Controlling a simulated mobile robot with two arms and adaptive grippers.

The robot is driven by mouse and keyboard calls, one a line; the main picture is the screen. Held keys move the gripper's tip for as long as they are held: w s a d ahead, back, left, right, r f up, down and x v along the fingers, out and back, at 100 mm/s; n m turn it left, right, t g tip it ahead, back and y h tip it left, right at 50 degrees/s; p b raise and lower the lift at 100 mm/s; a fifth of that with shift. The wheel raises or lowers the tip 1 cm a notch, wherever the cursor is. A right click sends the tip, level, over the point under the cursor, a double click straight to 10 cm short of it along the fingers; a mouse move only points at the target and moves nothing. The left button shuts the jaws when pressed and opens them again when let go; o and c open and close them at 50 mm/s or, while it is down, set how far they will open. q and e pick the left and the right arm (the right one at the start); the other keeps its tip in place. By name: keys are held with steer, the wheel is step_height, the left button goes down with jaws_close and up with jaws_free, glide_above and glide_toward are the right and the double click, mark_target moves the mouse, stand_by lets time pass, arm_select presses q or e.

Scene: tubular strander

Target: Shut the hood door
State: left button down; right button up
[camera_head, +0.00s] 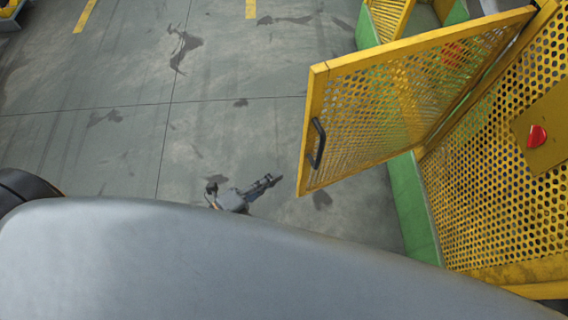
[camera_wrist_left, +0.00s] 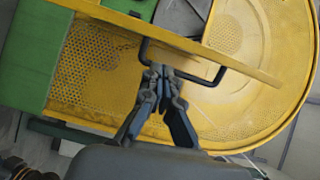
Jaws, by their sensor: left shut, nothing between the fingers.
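The hood door (camera_head: 400,95) is a yellow framed perforated panel standing open, swung out from the yellow perforated hood (camera_head: 490,190) at the right. A black bar handle (camera_head: 317,143) sits near the door's free edge. My left gripper (camera_head: 272,181) is shut and empty, left of the door's lower free corner in the head view, with a gap between them in the picture. In the left wrist view the closed fingertips (camera_wrist_left: 163,72) overlap the black handle (camera_wrist_left: 185,68); I cannot tell whether they touch. My right gripper is not in view.
A red knob (camera_head: 536,136) is on a yellow plate on the hood. A green base (camera_head: 412,210) runs below the hood. Grey concrete floor (camera_head: 120,110) left of the door is open, with yellow markings. My own grey body covers the bottom of the head view.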

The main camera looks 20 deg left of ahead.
mark_target(305, 155)
arm_select(q)
steer(key=shift+m, duration=0.4)
steer(key=x, duration=0.3)
steer(key=r+p+x, duration=0.1)
steer(key=x, duration=0.2)
steer(key=r+x, duration=0.1)
steer(key=x, duration=0.2)
steer(key=shift+d+r+p, duration=0.1)
steer(key=shift+d+p, duration=0.3)
steer(key=shift+w+d, duration=0.15)
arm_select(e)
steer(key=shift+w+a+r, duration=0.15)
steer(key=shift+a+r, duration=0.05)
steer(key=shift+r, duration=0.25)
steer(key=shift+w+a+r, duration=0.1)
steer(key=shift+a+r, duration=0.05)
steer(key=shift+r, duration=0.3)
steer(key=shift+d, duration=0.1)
